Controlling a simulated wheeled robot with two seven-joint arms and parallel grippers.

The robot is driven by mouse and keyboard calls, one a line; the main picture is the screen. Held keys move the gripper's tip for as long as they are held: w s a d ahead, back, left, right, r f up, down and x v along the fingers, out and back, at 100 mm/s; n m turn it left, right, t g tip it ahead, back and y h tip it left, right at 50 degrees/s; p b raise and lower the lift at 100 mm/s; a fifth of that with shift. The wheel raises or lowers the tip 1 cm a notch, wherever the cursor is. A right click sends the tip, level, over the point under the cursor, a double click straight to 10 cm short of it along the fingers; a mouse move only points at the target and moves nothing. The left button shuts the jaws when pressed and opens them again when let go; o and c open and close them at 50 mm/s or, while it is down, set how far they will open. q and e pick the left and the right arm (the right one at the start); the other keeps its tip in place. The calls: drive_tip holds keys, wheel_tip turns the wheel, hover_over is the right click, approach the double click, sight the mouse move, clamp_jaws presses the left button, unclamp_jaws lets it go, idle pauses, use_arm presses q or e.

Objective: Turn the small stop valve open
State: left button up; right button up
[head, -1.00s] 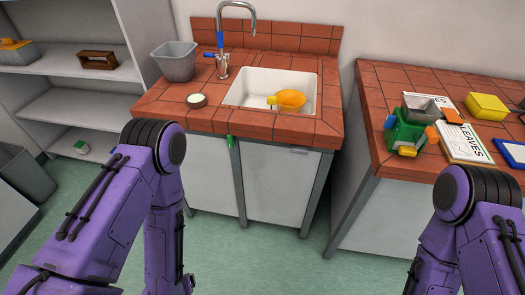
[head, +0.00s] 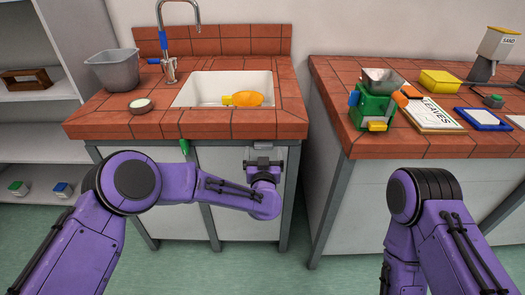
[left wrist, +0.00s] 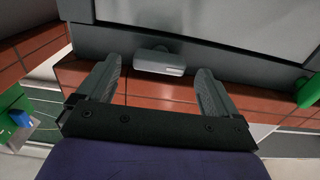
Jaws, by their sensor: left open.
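No small stop valve can be made out for sure in either view. My left gripper (head: 263,160) is at the top of the right door (head: 232,160) of the sink cabinet, just under the counter edge. In the left wrist view the gripper (left wrist: 158,66) is open. A small pale grey door handle (left wrist: 159,62) lies between and just beyond its fingertips, not gripped. The door looks shut and hides the inside. A green part (head: 184,147) hangs under the counter edge between the doors and also shows in the wrist view (left wrist: 308,92). My right gripper is out of view.
Above are the sink (head: 193,88) with an orange item (head: 247,99), a tap (head: 165,42), a grey bin (head: 113,70) and a small round dish (head: 140,105). The right bench (head: 345,143) holds a green machine (head: 373,105). Floor shows between the benches.

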use_arm(q)
drive_tip(key=shift+w, duration=1.05)
drive_tip(key=c, duration=1.1)
drive_tip(key=shift+o, duration=0.3)
drive_tip(key=shift+f+n+b, duration=0.1)
drive_tip(key=shift+n+b, duration=0.2)
drive_tip(key=shift+n, duration=0.4)
drive_tip(key=o, duration=1)
drive_tip(key=shift+o, duration=0.2)
drive_tip(key=s, duration=1)
drive_tip(key=shift+s, duration=0.3)
